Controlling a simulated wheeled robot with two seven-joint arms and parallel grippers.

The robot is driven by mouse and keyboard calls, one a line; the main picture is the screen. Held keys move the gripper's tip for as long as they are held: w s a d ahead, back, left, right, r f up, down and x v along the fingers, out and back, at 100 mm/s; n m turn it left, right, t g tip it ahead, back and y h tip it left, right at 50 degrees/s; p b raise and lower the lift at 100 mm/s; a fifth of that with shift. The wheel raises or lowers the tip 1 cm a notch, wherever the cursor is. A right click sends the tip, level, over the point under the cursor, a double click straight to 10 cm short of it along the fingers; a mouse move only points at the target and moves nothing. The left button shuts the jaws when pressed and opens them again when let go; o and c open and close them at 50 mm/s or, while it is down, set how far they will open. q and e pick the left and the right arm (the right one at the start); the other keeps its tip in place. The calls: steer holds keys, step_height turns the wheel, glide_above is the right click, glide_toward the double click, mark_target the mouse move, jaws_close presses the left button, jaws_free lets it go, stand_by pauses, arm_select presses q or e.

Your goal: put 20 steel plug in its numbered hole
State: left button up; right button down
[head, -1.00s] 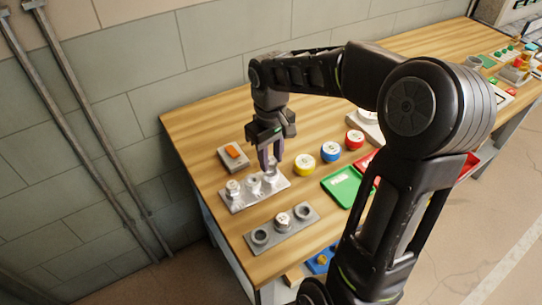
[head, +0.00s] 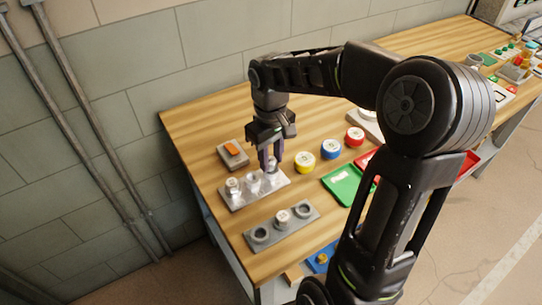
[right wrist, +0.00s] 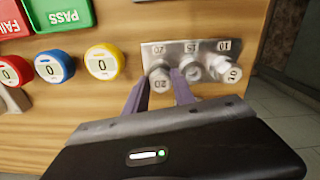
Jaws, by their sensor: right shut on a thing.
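The plug marked 20 (right wrist: 160,80) is a short steel piece between the fingers of my right gripper (right wrist: 160,95). The gripper is shut on it. It is at the end socket of the pale steel plate (head: 231,203), by the 20 label (right wrist: 158,50); I cannot tell how deep it sits. The 15 socket (right wrist: 192,71) in the middle looks like an open collar. A plug marked 10 (right wrist: 231,73) stands at the other end and also shows in the head view (head: 232,186). My left gripper is not in view.
A darker grey block (head: 272,240) in front has a plug (head: 283,217) between two open collars. Yellow (head: 304,162), blue (head: 331,149) and red (head: 355,137) round pieces stand to the right. A block with an orange top (head: 232,149) is behind the plate. A green tray (head: 342,186) lies nearby.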

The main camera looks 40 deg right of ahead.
steer(key=shift+f+b, duration=0.3)
steer(key=shift+f, duration=0.2)
stand_by(1.2)
steer(key=c, duration=1)
jaws_free()
steer(key=shift+o, duration=0.2)
steer(key=shift+r, duration=0.2)
steer(key=shift+r+p, duration=3.15)
steer(key=shift+r, duration=0.65)
steer(key=shift+s, duration=0.1)
